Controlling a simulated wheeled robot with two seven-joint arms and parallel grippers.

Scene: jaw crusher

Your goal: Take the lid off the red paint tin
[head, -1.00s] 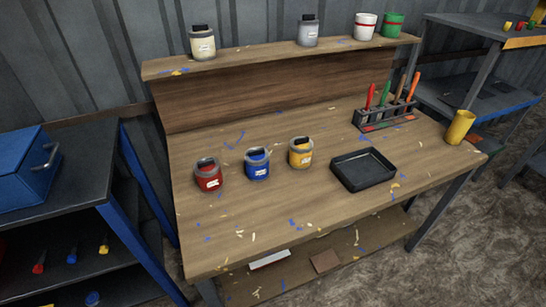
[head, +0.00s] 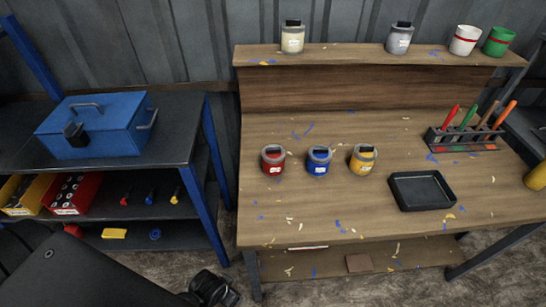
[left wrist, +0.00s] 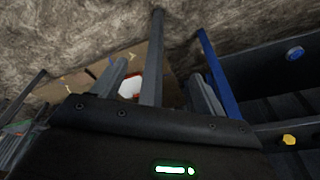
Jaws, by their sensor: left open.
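The red paint tin (head: 273,164) stands upright on the wooden workbench (head: 330,215), leftmost in a row of tins. Its lid, with a black block on top, is on it. My left arm comes in at the bottom left of the head view, its dark end low in front of the bench and well short of the tin. In the left wrist view my left gripper (left wrist: 158,90) has its two fingers apart and nothing held between them. The red tin cannot be made out in that view. My right gripper is not in view.
A blue tin (head: 319,166) and a yellow tin (head: 362,164) stand close to the right of the red one. A black tray (head: 421,205) and a tool rack (head: 465,149) are further right. A blue toolbox (head: 95,132) sits on the left shelf unit. The bench front is mostly clear.

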